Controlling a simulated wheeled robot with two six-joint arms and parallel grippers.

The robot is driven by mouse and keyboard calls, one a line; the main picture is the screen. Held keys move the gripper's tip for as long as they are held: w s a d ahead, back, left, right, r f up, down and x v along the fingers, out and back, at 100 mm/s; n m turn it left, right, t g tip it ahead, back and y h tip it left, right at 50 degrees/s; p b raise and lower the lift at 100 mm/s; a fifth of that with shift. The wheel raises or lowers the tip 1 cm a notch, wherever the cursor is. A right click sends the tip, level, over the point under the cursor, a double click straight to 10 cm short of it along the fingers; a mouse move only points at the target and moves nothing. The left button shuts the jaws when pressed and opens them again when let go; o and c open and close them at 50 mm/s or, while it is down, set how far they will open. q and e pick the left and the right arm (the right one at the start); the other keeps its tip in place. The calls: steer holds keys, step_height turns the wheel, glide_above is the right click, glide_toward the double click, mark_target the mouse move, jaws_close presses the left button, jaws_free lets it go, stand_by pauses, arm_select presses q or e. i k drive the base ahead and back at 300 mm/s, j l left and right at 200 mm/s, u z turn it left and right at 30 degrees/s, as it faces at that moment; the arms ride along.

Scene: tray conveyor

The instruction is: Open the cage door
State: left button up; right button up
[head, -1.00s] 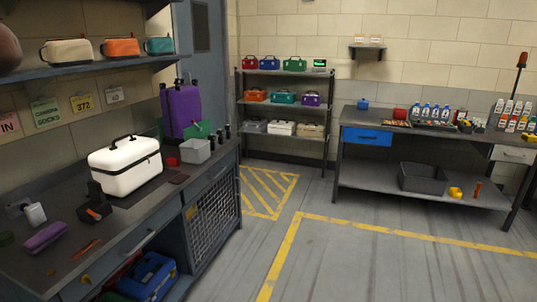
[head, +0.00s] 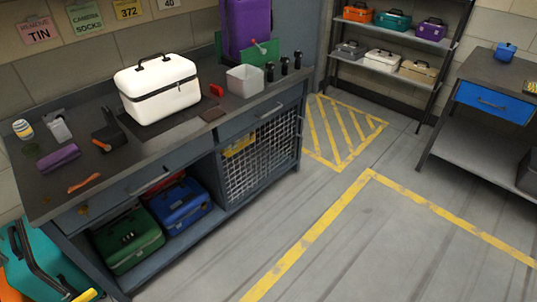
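The cage door (head: 262,160) is a wire mesh panel in a dark frame at the right end of the workbench's lower part. It looks shut. A yellow tag (head: 239,145) is on its upper left. Dark shapes behind the mesh are too dim to name. Neither of my grippers is in the head view.
The workbench (head: 60,200) holds a white case (head: 158,90), a grey bin (head: 245,80) and small tools. Green (head: 127,238) and blue (head: 180,203) cases fill the open shelf left of the cage. Floor (head: 330,245) before the cage is clear, with yellow lines.

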mark_target(216, 153)
steer(key=i+l, duration=0.45)
steer(key=i+l+u, duration=0.15)
steer(key=i+l, duration=0.7)
steer(key=l, duration=0.15)
steer(key=i+l+u, duration=0.1)
steer(key=i+l, duration=0.3)
steer(key=l, duration=0.15)
